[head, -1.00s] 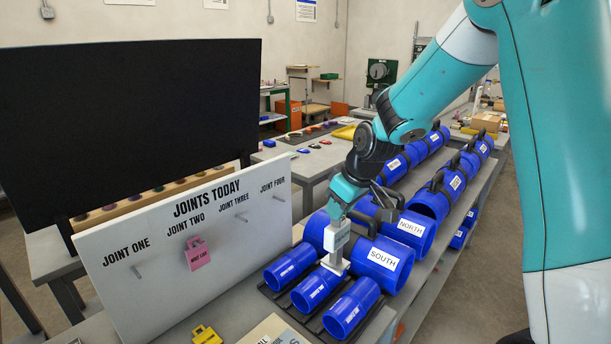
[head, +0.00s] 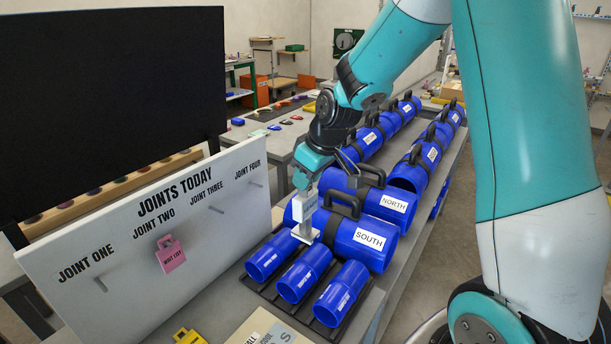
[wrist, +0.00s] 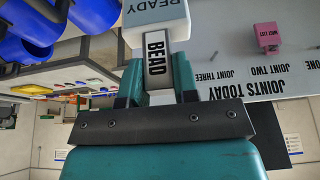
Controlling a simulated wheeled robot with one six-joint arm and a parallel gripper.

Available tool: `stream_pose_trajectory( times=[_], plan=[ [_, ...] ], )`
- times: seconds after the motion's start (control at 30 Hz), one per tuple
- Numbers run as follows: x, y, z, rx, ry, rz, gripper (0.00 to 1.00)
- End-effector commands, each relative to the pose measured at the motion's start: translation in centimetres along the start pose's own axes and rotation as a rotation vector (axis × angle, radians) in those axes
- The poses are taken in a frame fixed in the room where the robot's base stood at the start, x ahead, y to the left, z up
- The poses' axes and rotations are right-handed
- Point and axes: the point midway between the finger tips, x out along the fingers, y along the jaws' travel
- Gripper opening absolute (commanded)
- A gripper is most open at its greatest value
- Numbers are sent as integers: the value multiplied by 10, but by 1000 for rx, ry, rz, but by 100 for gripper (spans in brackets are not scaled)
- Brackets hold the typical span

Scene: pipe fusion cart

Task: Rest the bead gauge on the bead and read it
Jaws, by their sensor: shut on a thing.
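The bead gauge (head: 307,208) is a white block with a stem and a flat pale foot. My gripper (head: 307,182) is shut on it and holds it upright, foot down. In the wrist view my gripper (wrist: 157,85) grips the gauge's stem, labelled BEAD (wrist: 157,60), below a white head reading READY (wrist: 156,14). The foot is over the back ends of the left small blue pipe (head: 270,258) and the middle small blue pipe (head: 304,273). I cannot tell whether it touches either. No bead can be made out.
A large blue pipe marked SOUTH (head: 385,255), with a black handle, lies close behind the gauge; one marked NORTH (head: 410,200) lies beyond. The JOINTS TODAY board (head: 150,245) stands left, carrying a pink tag (head: 171,254). A third small pipe (head: 341,293) lies right in the black rack.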

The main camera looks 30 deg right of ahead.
Motion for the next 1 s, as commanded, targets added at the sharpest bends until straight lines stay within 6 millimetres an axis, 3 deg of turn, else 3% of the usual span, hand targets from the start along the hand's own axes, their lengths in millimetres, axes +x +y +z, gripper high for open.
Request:
stream_pose_trajectory(
  times=[0.7, 1.0],
  plan=[
    [69, 1, 29, 1, 0, 1, 7],
    [78, 1, 33, 1, 2, 2, 7]
  ],
)
